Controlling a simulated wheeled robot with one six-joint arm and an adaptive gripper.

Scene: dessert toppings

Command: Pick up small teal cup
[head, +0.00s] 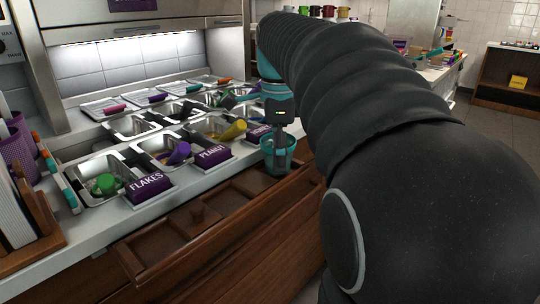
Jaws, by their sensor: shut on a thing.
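The small teal cup (279,160) is in the middle of the head view, above the wooden tray and in front of the counter edge. It looks upright. My gripper (279,140) reaches down to it from above and is shut on it, with a finger showing at the cup's near side and rim. The other finger is hidden. The cup appears to be off any surface, but whether its base touches the tray is hard to tell.
The wooden tray (160,237) with compartments juts from the counter front. Metal topping bins (108,163) with coloured scoops fill the counter. Purple labels reading FLAKES (148,187) and PEANUT (212,155) stand at its edge. A purple mesh holder (18,153) is at left.

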